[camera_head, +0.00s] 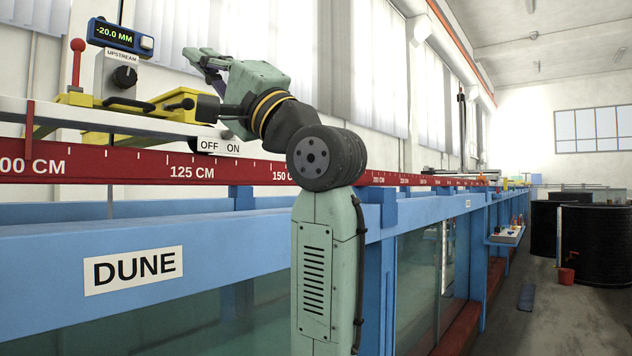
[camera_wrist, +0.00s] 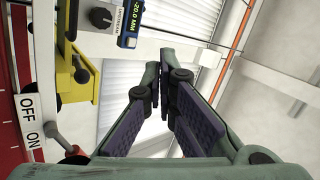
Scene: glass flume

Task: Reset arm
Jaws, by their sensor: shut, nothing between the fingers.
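My arm rises in front of the flume in the head view and bends left at the top. My gripper (camera_head: 192,54) is at its end, just right of the digital display (camera_head: 115,35) that reads -20.0 MM. In the wrist view my gripper (camera_wrist: 158,72) shows two dark-padded fingers whose tips are together, with nothing between them. The display (camera_wrist: 132,20) and the dark knob (camera_wrist: 101,17) lie to the left of the fingers there. In the head view the knob (camera_head: 125,76) sits under the UPSTREAM label.
A yellow carriage (camera_head: 160,107) with a red-knobbed lever (camera_head: 77,62) sits above the red CM scale (camera_head: 120,170). An OFF/ON plate (camera_head: 219,146) is beside my arm. The blue flume (camera_head: 40,255) runs rightward. Black tanks (camera_head: 597,243) stand at right beside an open walkway.

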